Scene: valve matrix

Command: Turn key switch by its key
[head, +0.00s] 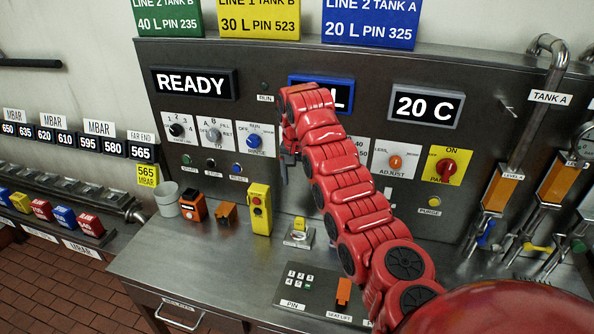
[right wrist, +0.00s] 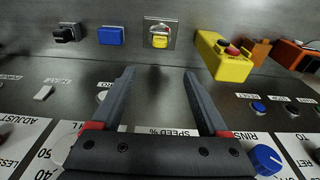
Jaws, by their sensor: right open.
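The key switch (head: 299,234) is a small metal plate with a yellow key on the desk, below the control panel. It also shows in the right wrist view (right wrist: 160,40), at the top centre, with the yellow key toward me. My right gripper (head: 284,166) is in front of the panel, above the key switch. In the right wrist view its two dark fingers (right wrist: 160,74) are spread apart with nothing between them, and the key switch lies beyond the tips. The red right arm hides part of the panel. My left gripper is not in view.
A yellow pendant box with a red button (head: 259,208) stands left of the key switch, close by. Further left are orange boxes (head: 193,206) and a grey cup (head: 166,199). A PIN keypad (head: 300,280) is nearer on the desk. The desk's left front (head: 185,265) is clear.

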